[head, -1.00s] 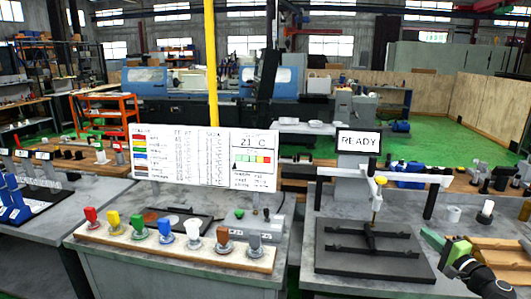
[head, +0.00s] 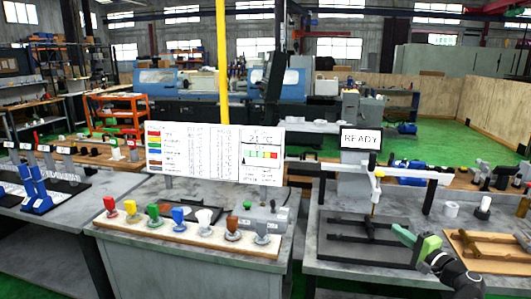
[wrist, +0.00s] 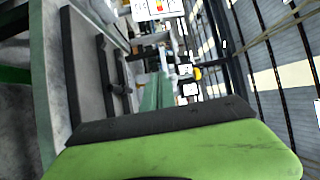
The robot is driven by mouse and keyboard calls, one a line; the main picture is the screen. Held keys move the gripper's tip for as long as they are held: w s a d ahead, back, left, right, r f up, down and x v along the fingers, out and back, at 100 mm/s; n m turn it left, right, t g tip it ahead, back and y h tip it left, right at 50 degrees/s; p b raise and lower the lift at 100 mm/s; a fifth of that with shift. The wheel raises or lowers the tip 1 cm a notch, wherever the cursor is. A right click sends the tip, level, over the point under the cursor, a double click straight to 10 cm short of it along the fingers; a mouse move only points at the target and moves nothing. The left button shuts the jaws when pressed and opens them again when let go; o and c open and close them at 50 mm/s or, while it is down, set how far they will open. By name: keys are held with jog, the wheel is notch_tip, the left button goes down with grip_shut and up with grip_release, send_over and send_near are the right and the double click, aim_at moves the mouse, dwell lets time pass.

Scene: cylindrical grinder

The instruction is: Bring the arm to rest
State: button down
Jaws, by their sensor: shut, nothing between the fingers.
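My gripper (head: 405,236) is at the right of the head view, at the end of my black arm, with green fingers pointing up and left. Its fingers are together with nothing between them. It hangs near the right edge of the dark fixture plate (head: 365,242) on the grey right-hand table. In the wrist view the green gripper body fills the bottom, and the green fingers (wrist: 155,92) reach out from it. The fixture plate (wrist: 92,70) shows tilted at the left of that view.
A READY sign (head: 361,139) stands behind the fixture plate. A wooden tray (head: 500,255) lies right of my gripper. At the left, a row of coloured knobs (head: 180,214) stands on a board before a white chart panel (head: 215,153). Green floor lies beyond.

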jog(key=w+a+f+n+g+y, duration=0.15)
jog(key=a+f+n+g, duration=0.4)
jog(key=a, duration=1.05)
jog(key=a+f+n+g+y, duration=0.35)
jog(key=a+f, duration=0.25)
jog(key=a, duration=1)
jog(key=s+a+f+n+g+h, duration=0.4)
jog(key=s+a+f+g, duration=0.15)
jog(key=s+f, duration=0.2)
jog(key=s+d+f+g+h, duration=0.1)
jog(key=s+d+f+h, duration=0.1)
jog(key=d, duration=0.3)
jog(key=s+d+f+n+g+h, duration=0.1)
jog(key=s+d+f+h, duration=0.2)
jog(key=d, duration=0.3)
jog(key=shift+s+h, duration=0.55)
jog(key=shift+h, duration=0.35)
